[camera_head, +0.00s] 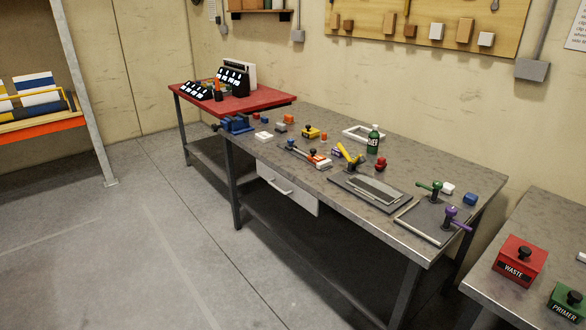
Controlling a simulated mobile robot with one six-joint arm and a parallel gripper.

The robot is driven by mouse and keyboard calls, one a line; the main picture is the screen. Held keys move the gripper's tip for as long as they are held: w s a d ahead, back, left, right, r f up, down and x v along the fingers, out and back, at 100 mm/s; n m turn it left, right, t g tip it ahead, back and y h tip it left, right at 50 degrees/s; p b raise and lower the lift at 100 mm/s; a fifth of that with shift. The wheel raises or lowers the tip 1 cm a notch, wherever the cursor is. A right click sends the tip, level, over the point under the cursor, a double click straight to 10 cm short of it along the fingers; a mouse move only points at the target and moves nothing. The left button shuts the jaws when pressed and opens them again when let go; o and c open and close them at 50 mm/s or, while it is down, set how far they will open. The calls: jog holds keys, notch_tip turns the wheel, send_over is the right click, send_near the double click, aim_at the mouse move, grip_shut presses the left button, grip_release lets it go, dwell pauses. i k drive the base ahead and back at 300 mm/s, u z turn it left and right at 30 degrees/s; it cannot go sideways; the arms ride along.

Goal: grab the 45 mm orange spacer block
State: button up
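An orange block (288,119) sits near the back left of the long grey workbench (460,180). A smaller orange-looking piece (280,126) lies just in front of it. Another small orange piece (323,137) lies further right. I cannot read which one is 45 mm. My gripper and arm are not in view.
Near the orange block are a blue vise (237,124), a white block (264,136) and a yellow block with a black knob (310,133). A green bottle (374,140) and clamp fixtures stand further right. A red-topped table (215,106) adjoins at left. Open floor (150,240) lies in front.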

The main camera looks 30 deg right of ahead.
aim_at(317, 159)
jog(key=u, duration=0.3)
jog(key=k, duration=0.75)
jog(key=u, duration=0.75)
jog(key=i, duration=2.3)
jog(key=z, duration=0.6)
jog(key=i, duration=0.65)
jog(key=z, duration=1.15)
jog(key=i, duration=0.85)
jog(key=z, duration=0.4)
